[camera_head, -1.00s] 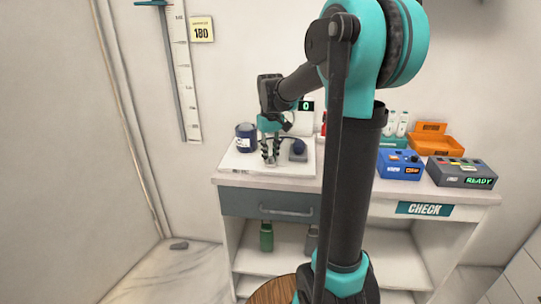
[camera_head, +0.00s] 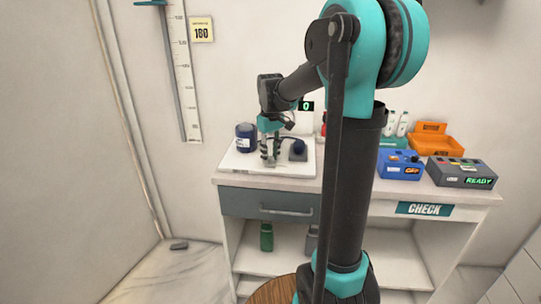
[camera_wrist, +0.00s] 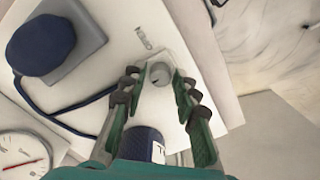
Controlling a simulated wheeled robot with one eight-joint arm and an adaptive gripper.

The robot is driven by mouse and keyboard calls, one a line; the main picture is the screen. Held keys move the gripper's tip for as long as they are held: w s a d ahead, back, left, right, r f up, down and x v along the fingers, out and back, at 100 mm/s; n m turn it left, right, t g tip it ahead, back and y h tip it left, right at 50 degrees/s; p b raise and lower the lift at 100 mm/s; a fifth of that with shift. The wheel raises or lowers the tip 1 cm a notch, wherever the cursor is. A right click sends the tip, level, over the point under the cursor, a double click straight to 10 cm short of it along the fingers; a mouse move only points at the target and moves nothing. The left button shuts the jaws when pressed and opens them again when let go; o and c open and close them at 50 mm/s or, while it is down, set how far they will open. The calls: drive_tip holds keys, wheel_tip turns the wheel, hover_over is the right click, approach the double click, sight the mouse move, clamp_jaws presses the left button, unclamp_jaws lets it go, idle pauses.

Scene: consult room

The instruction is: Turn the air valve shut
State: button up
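The air valve is a small round grey knob (camera_wrist: 160,74) on a pale board, with the printed word OPEN beside it in the wrist view. My gripper (camera_wrist: 159,80) is over it with one finger on each side of the knob. The fingers stand apart, and a narrow gap seems to show on both sides; contact is not clear. In the head view my gripper (camera_head: 270,158) points down over the white board (camera_head: 240,168) on the counter. The knob is too small to make out there.
A dark blue bulb (camera_wrist: 42,44) on a grey base, with a blue tube, lies beside the valve. A dial gauge (camera_wrist: 22,158) and a blue cylinder (camera_wrist: 143,145) are close by. A blue box (camera_head: 400,165) and a grey READY box (camera_head: 462,172) stand further right.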

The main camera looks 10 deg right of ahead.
sight(270, 157)
drive_tip(key=shift+o, duration=0.7)
wheel_tip(270, 157, up, 12)
idle(0.4)
